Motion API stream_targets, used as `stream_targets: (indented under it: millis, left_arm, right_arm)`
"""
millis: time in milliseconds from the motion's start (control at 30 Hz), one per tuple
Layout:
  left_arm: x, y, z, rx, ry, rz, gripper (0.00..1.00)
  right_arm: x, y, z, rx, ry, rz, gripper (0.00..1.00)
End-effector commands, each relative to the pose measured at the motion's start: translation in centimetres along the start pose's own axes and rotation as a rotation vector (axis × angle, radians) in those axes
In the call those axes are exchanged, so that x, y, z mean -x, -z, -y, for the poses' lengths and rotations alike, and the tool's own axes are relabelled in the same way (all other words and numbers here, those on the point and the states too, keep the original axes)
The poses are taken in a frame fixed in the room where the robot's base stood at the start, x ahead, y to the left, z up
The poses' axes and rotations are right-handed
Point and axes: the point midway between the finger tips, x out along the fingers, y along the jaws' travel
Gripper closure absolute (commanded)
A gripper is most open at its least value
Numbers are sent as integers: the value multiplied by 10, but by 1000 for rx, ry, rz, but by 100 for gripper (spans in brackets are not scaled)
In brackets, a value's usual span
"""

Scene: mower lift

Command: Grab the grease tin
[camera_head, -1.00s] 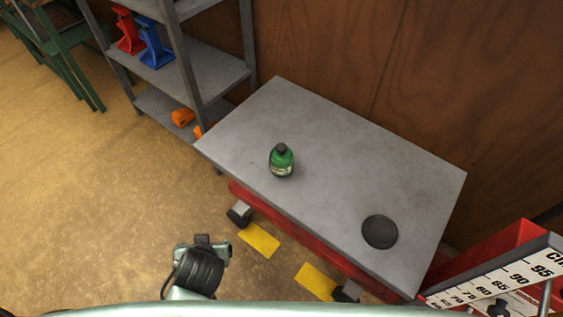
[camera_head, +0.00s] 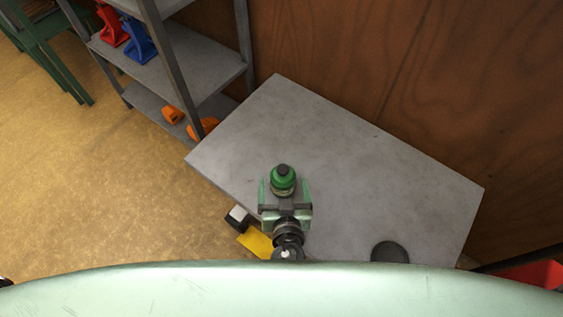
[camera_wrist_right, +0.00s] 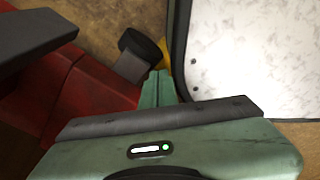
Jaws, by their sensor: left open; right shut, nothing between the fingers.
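A small round green container (camera_head: 284,178) with a dark cap stands upright on the grey table top (camera_head: 355,165); I take it for the grease tin. My left gripper (camera_head: 284,188) is open at the container, one finger on each side of it. I cannot tell whether the fingers touch it. The lower part of the container is partly hidden by the gripper. My right gripper (camera_wrist_right: 158,88) shows in the right wrist view, shut and empty, away from the container.
A dark flat disc (camera_head: 389,252) lies at the table's near edge, partly hidden by my body. A grey shelf (camera_head: 140,62) with red and blue stands is at the upper left. A wooden wall is behind. In the right wrist view, red parts (camera_wrist_right: 90,105) and a dark caster (camera_wrist_right: 140,48) are close to my gripper.

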Motion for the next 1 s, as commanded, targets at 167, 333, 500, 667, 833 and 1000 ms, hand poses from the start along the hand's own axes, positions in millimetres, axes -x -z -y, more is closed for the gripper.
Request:
stream_targets:
  millis: [167,333,500,667,833,1000]
  left_arm:
    - [-17,1,-1,0,-1,-3,12]
    - [-37,3,-2,-1,-1,-3,12]
    - [-64,2,-1,-1,1,-2,12]
    - [-76,2,-1,0,0,-2,12]
    - [-77,2,-1,0,0,-1,12]
    - [-77,2,-1,0,0,-1,45]
  right_arm:
    - [1,-15,5,-1,6,19,100]
    - [7,-49,11,-1,13,70,100]
    - [8,-47,10,-1,12,67,100]
    - [6,-26,7,-1,8,36,100]
    - [5,-18,6,-1,7,23,100]
    - [6,-23,5,0,6,31,100]
